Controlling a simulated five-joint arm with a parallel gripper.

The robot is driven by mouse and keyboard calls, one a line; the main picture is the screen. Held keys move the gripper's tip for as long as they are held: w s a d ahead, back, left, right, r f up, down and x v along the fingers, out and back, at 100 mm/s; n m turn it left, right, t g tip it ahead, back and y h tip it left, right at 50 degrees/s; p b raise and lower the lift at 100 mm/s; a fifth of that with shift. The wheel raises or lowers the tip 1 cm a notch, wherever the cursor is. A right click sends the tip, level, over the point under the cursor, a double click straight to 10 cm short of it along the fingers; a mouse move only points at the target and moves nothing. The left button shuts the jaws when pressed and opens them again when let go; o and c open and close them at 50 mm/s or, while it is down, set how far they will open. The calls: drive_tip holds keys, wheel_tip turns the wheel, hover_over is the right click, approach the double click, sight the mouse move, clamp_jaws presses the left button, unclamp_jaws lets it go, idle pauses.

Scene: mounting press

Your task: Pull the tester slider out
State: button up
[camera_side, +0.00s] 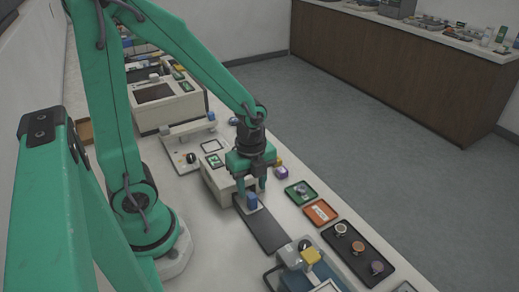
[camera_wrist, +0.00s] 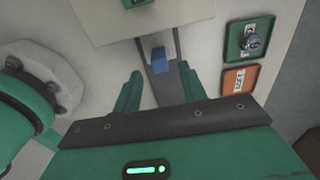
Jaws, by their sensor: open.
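The tester is a beige box (camera_side: 216,182) left of my gripper in the side view; its edge shows at the top of the wrist view (camera_wrist: 130,22). The tester slider is a dark grey strip (camera_side: 264,230) running from the box toward the front. It also shows in the wrist view (camera_wrist: 160,84). A blue block (camera_side: 252,201) stands on the slider near the box, also in the wrist view (camera_wrist: 158,61). My gripper (camera_side: 252,191) is open and points down at the block. In the wrist view its green fingers (camera_wrist: 160,82) lie either side of the slider; contact is unclear.
A green tray (camera_side: 309,200) and an orange tray (camera_side: 321,222) lie right of the slider. A black tray (camera_side: 343,257) with several watches is nearer. A press-like device with a yellow block (camera_side: 310,256) stands near the slider's front end.

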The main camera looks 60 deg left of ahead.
sight(252, 195)
drive_tip(key=shift+f, duration=2.4)
clamp_jaws()
